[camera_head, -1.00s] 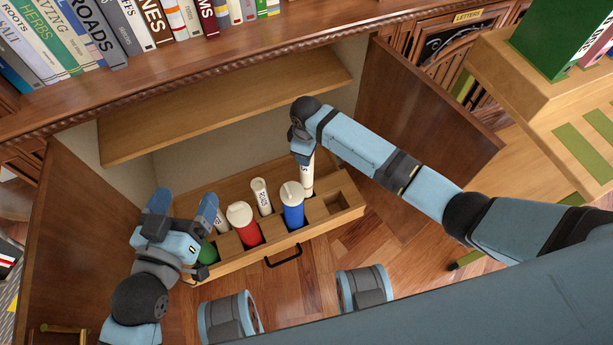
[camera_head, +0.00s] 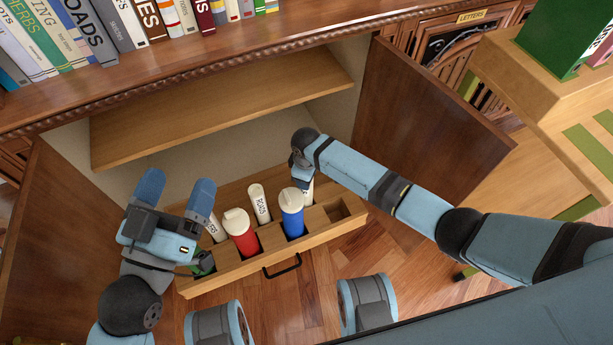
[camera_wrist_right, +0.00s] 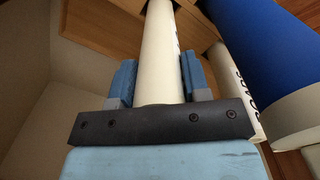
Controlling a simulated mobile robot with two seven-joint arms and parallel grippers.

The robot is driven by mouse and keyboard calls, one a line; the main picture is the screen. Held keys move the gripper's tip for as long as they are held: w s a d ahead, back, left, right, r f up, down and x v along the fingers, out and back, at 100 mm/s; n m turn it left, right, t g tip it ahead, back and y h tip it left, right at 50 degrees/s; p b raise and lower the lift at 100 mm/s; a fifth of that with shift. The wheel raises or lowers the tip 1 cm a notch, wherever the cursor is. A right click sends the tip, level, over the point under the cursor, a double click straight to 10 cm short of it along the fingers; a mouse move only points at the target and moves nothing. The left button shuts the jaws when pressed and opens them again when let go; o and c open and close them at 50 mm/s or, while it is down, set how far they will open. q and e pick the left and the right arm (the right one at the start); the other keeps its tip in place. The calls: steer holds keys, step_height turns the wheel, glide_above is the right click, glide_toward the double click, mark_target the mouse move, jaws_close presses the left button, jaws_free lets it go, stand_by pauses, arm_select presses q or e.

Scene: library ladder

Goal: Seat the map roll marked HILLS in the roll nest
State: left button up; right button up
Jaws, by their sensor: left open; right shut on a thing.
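My right gripper (camera_head: 301,168) is shut on a white map roll (camera_head: 307,192), held upright behind and right of the blue canister. In the right wrist view the roll (camera_wrist_right: 161,50) runs between the two fingers. Only a fragment of its lettering shows, so I cannot read its name now. The roll nest is in the wooden drawer (camera_head: 232,279). The held roll's lower end is at the back row; whether it is inside a socket I cannot tell. My left gripper (camera_head: 176,190) is open and empty above the drawer's left end.
The drawer also holds a ROADS roll (camera_head: 260,204), another white roll (camera_head: 214,228), a red canister (camera_head: 241,236) and a blue canister (camera_head: 291,215). A square compartment (camera_head: 337,210) at the right is empty. Open cabinet doors flank it; a shelf (camera_head: 220,105) lies above.

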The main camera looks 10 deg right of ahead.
steer(key=shift+f, duration=0.15)
steer(key=o, duration=1.1)
step_height(320, 180, up, 4)
steer(key=shift+r+p, duration=0.2)
steer(key=shift+p, duration=0.8)
arm_select(q)
step_height(320, 180, down, 6)
steer(key=a+g+y+p, duration=0.2)
steer(key=y, duration=0.1)
steer(key=shift+a+g+p, duration=0.35)
steer(key=shift+g, duration=0.05)
arm_select(e)
step_height(320, 180, up, 8)
arm_select(q)
steer(key=shift+f, duration=0.1)
